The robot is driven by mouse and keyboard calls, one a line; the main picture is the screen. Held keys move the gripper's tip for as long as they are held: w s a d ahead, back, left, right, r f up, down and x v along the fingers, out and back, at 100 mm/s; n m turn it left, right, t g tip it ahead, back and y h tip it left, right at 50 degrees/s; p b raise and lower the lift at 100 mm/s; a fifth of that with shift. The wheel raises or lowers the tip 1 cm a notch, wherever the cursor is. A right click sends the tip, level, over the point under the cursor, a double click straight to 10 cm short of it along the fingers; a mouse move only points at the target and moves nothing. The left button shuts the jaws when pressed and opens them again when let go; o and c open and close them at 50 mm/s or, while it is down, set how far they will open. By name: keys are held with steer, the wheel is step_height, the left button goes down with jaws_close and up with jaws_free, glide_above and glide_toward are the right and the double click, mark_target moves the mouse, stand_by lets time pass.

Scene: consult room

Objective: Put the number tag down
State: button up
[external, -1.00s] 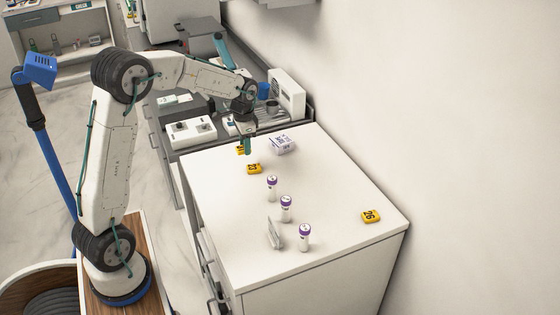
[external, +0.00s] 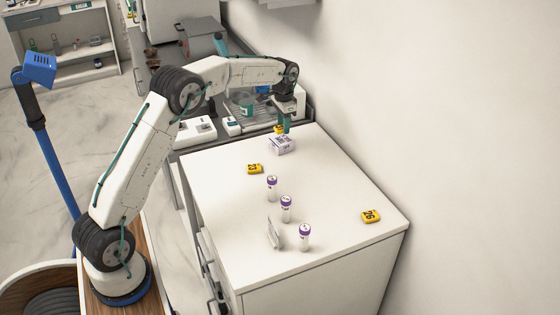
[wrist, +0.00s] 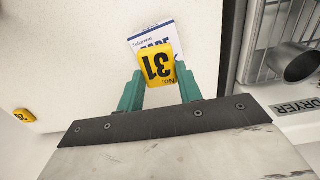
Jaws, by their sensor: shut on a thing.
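My gripper (external: 286,124) is shut on a yellow number tag (external: 279,129). I cannot tell the exact gap between tag and countertop.
Another yellow tag (external: 254,169), several purple-capped tubes (external: 286,209), a small upright stand (external: 274,233) and a tag marked 26 (external: 371,216) are on the countertop. The right middle is clear. A wire rack (wrist: 285,40) and metal cup (wrist: 297,63) are close by.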

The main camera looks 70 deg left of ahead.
steer(key=shift+f, duration=1.65)
steer(key=shift+f, duration=0.1)
steer(key=o, duration=1)
steer(key=shift+f, duration=0.1)
steer(key=shift+c, duration=0.2)
step_height(320, 180, up, 12)
steer(key=shift+r, duration=0.2)
